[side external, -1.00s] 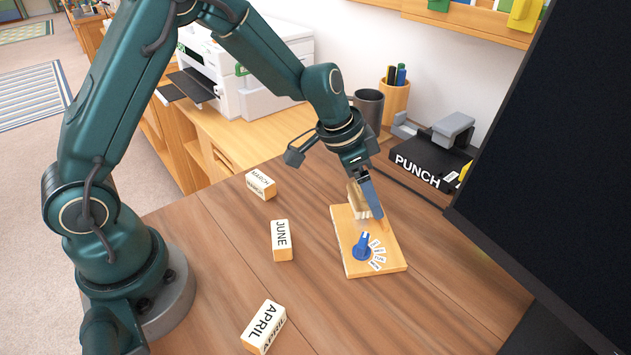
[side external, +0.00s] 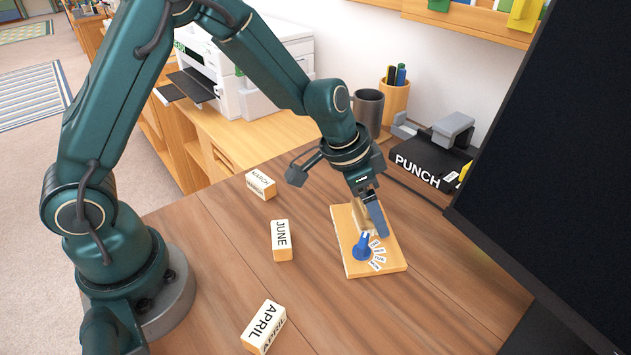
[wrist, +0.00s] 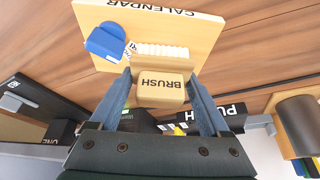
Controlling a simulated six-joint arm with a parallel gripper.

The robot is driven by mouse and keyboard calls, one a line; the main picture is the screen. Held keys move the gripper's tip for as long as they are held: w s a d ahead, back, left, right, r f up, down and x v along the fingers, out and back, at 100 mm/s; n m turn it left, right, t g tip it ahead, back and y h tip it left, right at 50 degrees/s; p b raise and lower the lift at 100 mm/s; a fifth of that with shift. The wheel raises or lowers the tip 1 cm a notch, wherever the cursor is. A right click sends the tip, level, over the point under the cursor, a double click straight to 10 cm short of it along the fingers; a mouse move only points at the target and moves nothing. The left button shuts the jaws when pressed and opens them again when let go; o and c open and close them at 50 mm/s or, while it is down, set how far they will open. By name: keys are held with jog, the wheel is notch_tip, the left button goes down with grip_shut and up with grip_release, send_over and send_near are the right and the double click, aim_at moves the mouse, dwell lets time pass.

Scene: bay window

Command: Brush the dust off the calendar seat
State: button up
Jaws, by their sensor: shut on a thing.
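The calendar seat is a flat pale wooden board (side external: 395,262) on the desk; the wrist view shows it (wrist: 208,32) lettered CALENDAR. A blue knob-like piece (side external: 362,247) stands on it beside small white printed labels (side external: 377,254); the blue piece also shows in the wrist view (wrist: 105,41). My gripper (wrist: 160,78) is shut on a wooden block lettered BRUSH (wrist: 162,90), with pale bristles pointing at the board. In the side view my gripper (side external: 369,214) is low over the board's far half, brush close to the blue piece. I cannot tell whether the bristles touch. No dust is clearly visible.
Month blocks JUNE (side external: 282,240), APRIL (side external: 264,326) and another (side external: 261,184) lie left of the board. A black PUNCH box (side external: 428,163), grey mug (side external: 368,108) and pen cup (side external: 395,100) stand behind. A large dark screen (side external: 560,170) rises at right. Desk in front is clear.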

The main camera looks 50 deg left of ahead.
jog(key=shift+d+f, duration=0.1)
jog(key=shift+w+a+f, duration=0.1)
jog(key=shift+w+a, duration=0.35)
jog(key=shift+a, duration=0.4)
jog(key=shift+w+a+f, duration=0.1)
jog(key=shift+w+a, duration=0.35)
jog(key=shift+a, duration=0.4)
jog(key=shift+s+d+r, duration=0.1)
jog(key=shift+s+d, duration=0.4)
jog(key=shift+d, duration=0.35)
jog(key=shift+s+d+r, duration=0.1)
jog(key=shift+s+d, duration=0.4)
jog(key=shift+d, duration=0.35)
jog(key=shift+f, duration=0.1)
jog(key=shift+w+a, duration=0.5)
jog(key=shift+a, duration=0.35)
jog(key=shift+w+a, duration=0.5)
jog(key=shift+a, duration=0.35)
